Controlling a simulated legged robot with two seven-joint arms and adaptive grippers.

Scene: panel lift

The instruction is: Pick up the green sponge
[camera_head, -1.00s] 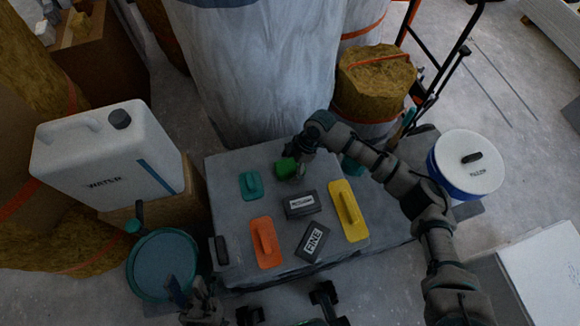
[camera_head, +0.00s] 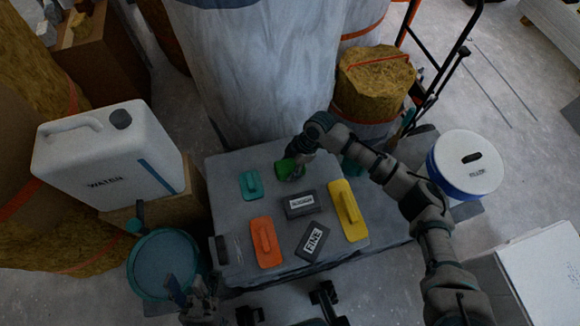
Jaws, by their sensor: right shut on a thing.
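My left gripper (camera_head: 185,296) is low at the front left, apart from the work surface's tools. Its fingers look spread, with nothing seen between them.
A teal-rimmed bucket (camera_head: 163,263) and white water can (camera_head: 108,155) stand left. A white-lidded bucket (camera_head: 467,165) stands right.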

